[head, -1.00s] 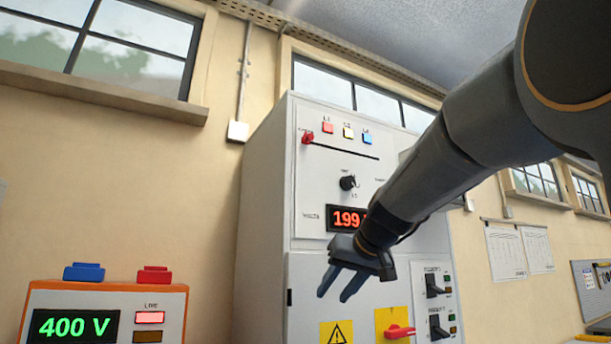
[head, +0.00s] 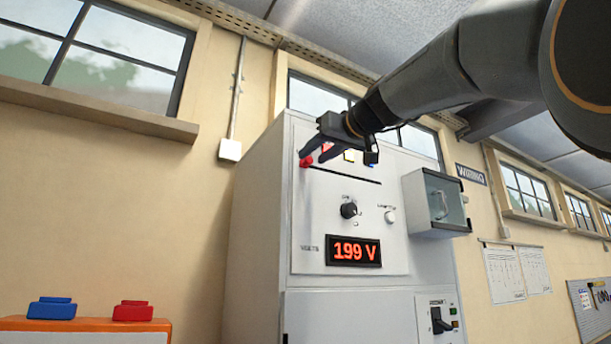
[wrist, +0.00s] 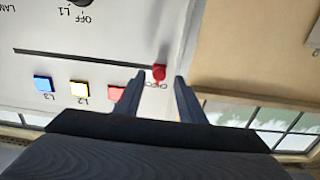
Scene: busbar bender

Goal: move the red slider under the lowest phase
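The red slider (head: 306,162) sits at the left end of a dark horizontal slot on the white cabinet's front. In the upside-down wrist view the slider (wrist: 159,73) shows between the fingertips, with a gap on both sides. My gripper (head: 313,157) is open and empty, in front of the slider; its distance from the panel is unclear. The phase lamps stand in a row above the slot: red, partly hidden by my gripper in the head view, yellow L2 (wrist: 79,89) and blue L3 (wrist: 43,84). The red display (head: 354,251) reads 199 V.
A black selector knob (head: 348,210) and a small white lamp (head: 390,216) lie below the slot. A clear-fronted box (head: 437,202) juts from the cabinet's right side. An orange unit with blue and red terminals (head: 132,311) stands at lower left.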

